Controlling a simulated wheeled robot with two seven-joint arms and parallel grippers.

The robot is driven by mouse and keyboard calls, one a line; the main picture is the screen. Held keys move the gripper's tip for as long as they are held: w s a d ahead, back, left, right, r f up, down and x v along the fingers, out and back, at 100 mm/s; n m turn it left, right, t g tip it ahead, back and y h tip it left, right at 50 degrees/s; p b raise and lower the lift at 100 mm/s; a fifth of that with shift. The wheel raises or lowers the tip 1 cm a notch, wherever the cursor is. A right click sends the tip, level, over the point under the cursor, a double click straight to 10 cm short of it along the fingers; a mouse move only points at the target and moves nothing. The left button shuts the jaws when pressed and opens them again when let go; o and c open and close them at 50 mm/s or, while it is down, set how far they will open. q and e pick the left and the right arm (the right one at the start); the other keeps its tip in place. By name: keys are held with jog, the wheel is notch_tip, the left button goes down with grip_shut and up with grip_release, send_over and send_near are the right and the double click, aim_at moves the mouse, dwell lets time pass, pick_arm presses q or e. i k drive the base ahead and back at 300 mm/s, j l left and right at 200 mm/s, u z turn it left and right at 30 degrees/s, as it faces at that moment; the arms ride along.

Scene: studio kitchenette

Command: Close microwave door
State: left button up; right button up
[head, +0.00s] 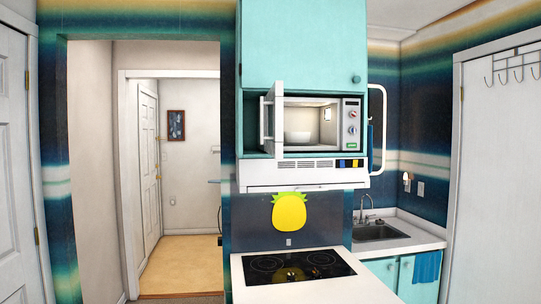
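The microwave (352,125) sits in a teal cabinet niche above the stove. Its door (274,118) is hinged on the left and stands swung open, pointing out toward me. The lit inside is visible, with a white bowl-like item (298,136) in it. The control panel with knobs and a green display is on the right side. Neither of my grippers is in the head view.
A white range hood (305,174) is directly below the microwave. Below it are a black cooktop (299,266) and a white counter (335,288). A sink (378,232) with a faucet is to the right. An open doorway is at the left.

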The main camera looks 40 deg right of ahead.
aim_at(275, 103)
jog(key=i+j+z, duration=0.15)
jog(key=z, duration=0.25)
jog(key=i+j+z, duration=0.2)
jog(key=z, duration=0.2)
jog(key=i+j+z, duration=0.15)
jog(key=z, duration=0.25)
jog(key=i+j+z, duration=0.1)
jog(key=j+z, duration=0.3)
jog(key=i+j+z, duration=0.1)
jog(key=j+z, duration=0.15)
jog(key=j, duration=0.15)
jog(key=i+j+z, duration=0.1)
jog(key=j+z, duration=0.15)
jog(key=j, duration=0.2)
